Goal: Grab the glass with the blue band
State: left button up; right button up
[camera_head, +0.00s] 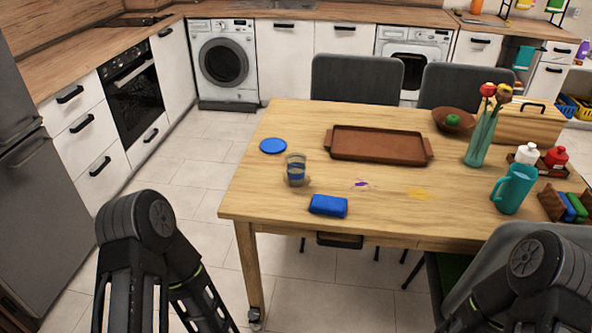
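The glass with the blue band (296,171) stands upright on the left part of the wooden table (262,196). It is clear, with a blue band around its middle. Nothing touches it. My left arm shows at the lower left and my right arm at the lower right, both in front of the table and apart from the glass. Neither arm's fingertips can be made out, so both grippers are out of view.
A blue disc (273,146) and a blue block (328,206) lie near the glass. A brown tray (377,130) is behind it to the right. A teal mug (513,188) and a flower vase (480,140) stand further right. A grey chair (530,245) is at the front right.

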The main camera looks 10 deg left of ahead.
aim_at(295, 162)
jog(key=i+j, duration=0.25)
jog(key=j, duration=0.2)
jog(key=i+j, duration=0.25)
jog(key=j, duration=0.15)
jog(key=i+j, duration=0.25)
jog(key=j, duration=0.2)
jog(key=z, duration=1.7)
